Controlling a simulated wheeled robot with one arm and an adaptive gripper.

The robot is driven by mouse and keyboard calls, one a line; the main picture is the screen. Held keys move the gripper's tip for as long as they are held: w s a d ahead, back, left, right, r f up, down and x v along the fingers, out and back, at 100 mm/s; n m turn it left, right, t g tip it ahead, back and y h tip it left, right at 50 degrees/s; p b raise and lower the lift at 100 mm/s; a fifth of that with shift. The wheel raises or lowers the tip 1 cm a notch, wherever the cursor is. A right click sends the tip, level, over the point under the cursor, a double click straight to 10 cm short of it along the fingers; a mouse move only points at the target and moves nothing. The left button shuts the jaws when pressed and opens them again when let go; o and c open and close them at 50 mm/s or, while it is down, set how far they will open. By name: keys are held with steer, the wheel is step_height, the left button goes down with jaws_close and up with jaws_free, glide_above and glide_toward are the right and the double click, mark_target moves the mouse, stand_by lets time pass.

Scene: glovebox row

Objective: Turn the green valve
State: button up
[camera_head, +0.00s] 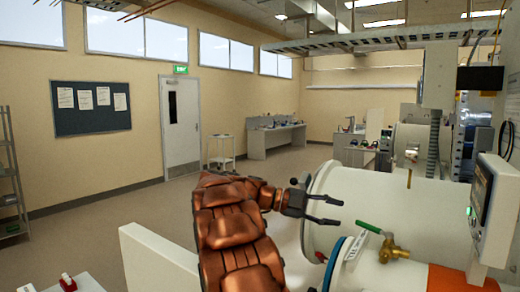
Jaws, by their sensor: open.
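The green valve (369,227) is a green lever handle on a brass valve body (392,250). It sits on top of a white cylinder at the lower right, and the lever slants up to the left from the brass body. My gripper (341,212) is open and empty, its two dark fingers spread and pointing right. In the picture it is up and to the left of the green lever, with a gap between them. The depth between them is hard to tell. My copper-coloured arm hides part of the large white vessel behind it.
A large white cylindrical vessel (420,200) stands behind the valve. A control panel with a screen (481,190) is at the right. A white panel (155,262) stands at the lower left of my arm. Open floor (120,225) lies to the left, toward the door.

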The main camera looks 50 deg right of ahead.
steer(key=w+r+n+t+h, duration=0.5)
steer(key=w+r+n+t, duration=0.1)
steer(key=w, duration=0.5)
steer(key=w+r+n+t+h, duration=0.5)
steer(key=w+t, duration=0.3)
steer(key=w, duration=0.3)
steer(key=shift+a+r+n+t+h+b, duration=0.3)
steer(key=shift+a+r+n+h+b, duration=0.25)
steer(key=shift+r, duration=0.25)
steer(key=shift+d, duration=0.1)
steer(key=shift+c, duration=0.2)
